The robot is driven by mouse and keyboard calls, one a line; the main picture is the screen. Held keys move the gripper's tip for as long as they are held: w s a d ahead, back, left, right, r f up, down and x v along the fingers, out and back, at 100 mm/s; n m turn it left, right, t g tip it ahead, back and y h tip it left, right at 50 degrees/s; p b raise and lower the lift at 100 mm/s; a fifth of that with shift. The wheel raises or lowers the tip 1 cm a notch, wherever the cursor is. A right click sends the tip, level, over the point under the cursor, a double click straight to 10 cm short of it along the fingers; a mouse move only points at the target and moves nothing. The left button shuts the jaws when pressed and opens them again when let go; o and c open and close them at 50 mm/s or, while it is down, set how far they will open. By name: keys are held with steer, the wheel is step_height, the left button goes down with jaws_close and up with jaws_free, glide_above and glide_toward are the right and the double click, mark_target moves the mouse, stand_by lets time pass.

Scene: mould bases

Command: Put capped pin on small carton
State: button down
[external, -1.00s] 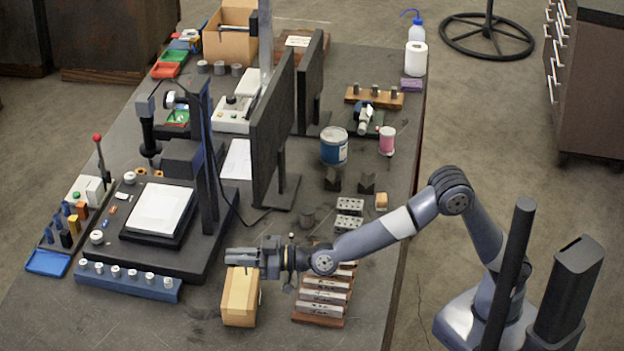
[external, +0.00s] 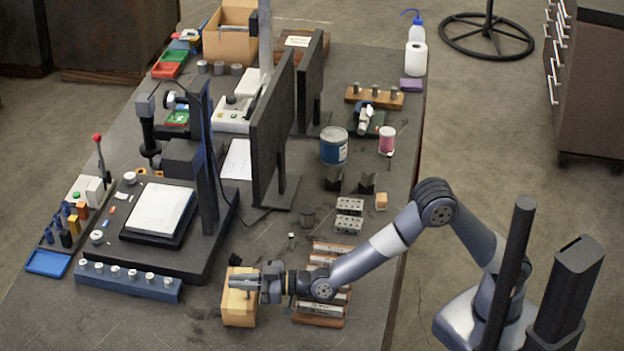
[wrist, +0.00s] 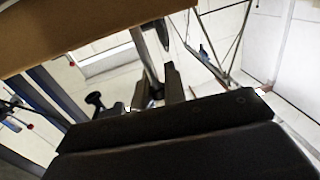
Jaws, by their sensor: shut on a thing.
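The small carton (external: 238,312), a tan box, stands on the dark bench in the lower middle of the external view. My gripper (external: 243,284) reaches in from the right, lying level at the carton's top. In the wrist view a tan surface (wrist: 75,32), probably the carton, fills the upper left.
A rack of labelled bars (external: 320,308) lies right of the carton, under my arm. A blue strip with several white-topped pieces (external: 130,281) lies to the left. The black-based instrument (external: 195,255) stands behind that strip. Bare bench lies in front of the carton.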

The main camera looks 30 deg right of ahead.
steer(key=c, duration=1.5)
jaws_free()
steer(key=shift+o, duration=0.2)
steer(key=shift+r+p, duration=0.2)
steer(key=shift+p, duration=0.15)
steer(key=b+v, duration=0.3)
steer(key=v, duration=0.9)
steer(key=shift+o, duration=0.3)
